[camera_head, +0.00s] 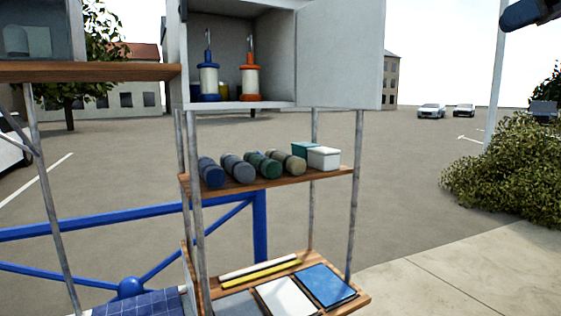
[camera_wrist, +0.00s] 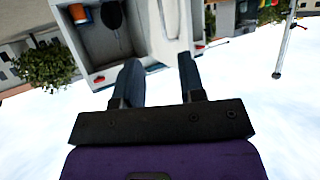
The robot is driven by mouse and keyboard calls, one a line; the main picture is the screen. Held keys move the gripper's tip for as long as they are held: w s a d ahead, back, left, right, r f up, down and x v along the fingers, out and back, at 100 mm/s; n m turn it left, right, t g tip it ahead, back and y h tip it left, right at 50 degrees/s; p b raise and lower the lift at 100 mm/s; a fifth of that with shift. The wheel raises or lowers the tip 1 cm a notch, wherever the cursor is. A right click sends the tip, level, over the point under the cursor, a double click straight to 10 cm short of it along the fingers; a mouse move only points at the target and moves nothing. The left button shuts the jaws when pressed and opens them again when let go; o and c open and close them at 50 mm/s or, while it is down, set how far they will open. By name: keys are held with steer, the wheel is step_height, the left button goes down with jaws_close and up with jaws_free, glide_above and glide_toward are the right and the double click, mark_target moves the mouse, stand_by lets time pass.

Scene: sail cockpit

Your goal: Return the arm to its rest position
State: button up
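My gripper (camera_wrist: 159,65) shows in the wrist view with its two dark fingers well apart and nothing between them. The wrist picture is tilted over, with bright sky below and the grey cabinet (camera_wrist: 105,45) beyond the fingers. In the head view, a dark blue part at the top right corner (camera_head: 532,12) looks like part of my arm. It is in the air, well to the right of the shelf unit; the rest of the arm is out of view.
The open cabinet (camera_head: 340,55) holds a blue-and-white item (camera_head: 209,82) and an orange-and-white item (camera_head: 250,82). Below, rolls and two boxes stand on the middle shelf (camera_head: 330,176). A blue rail (camera_head: 90,226) runs at the left. A bush (camera_head: 510,178) stands at the right.

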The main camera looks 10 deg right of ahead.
steer(key=s+a+f+m+g+h, duration=0.1)
steer(key=s+a+f+m+h, duration=0.2)
steer(key=a+f, duration=0.4)
steer(key=s+a+f+m+g+h, duration=0.1)
steer(key=s+a+f+m+h, duration=0.2)
steer(key=f, duration=1.3)
steer(key=s+a+f+m+g+h, duration=0.2)
steer(key=s+a+f, duration=0.6)
steer(key=a+f, duration=0.4)
steer(key=shift+s+a+m+h, duration=0.25)
steer(key=shift+a+m+h, duration=0.3)
steer(key=shift+h, duration=0.35)
